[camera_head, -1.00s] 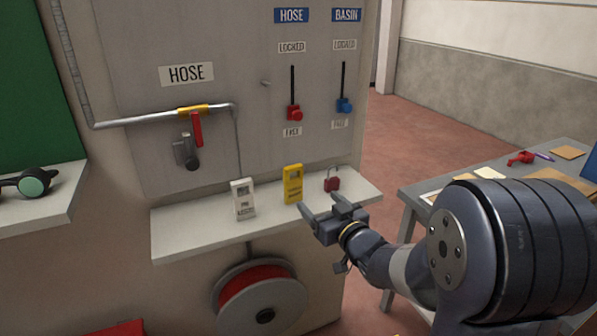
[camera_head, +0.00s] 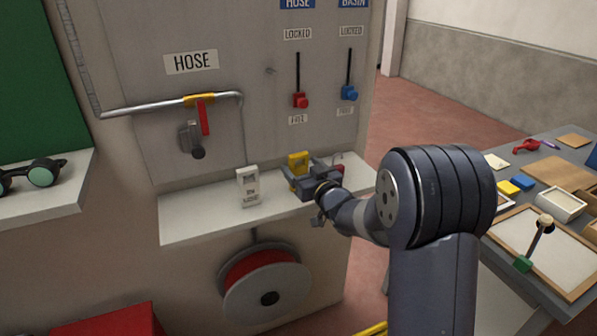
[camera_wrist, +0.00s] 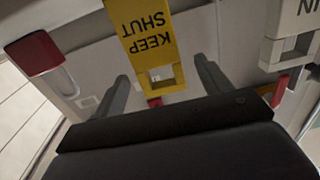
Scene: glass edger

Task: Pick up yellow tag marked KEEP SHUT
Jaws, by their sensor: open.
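The yellow tag (camera_head: 297,160) marked KEEP SHUT stands upright on the shelf (camera_head: 200,226) below the HOSE panel. In the wrist view the tag (camera_wrist: 150,45) appears upside down between my two fingers, with its lettering readable. My gripper (camera_head: 302,178) is at the tag, its fingers open and pointing toward the wall. In the head view my gripper hides the lower part of the tag. I cannot tell whether either finger touches it.
A white tag (camera_head: 248,187) stands left of the yellow one. A red padlock (camera_head: 338,167) is close on the right, partly hidden by my gripper; it also shows in the wrist view (camera_wrist: 36,54). A hose reel (camera_head: 266,284) hangs below the shelf.

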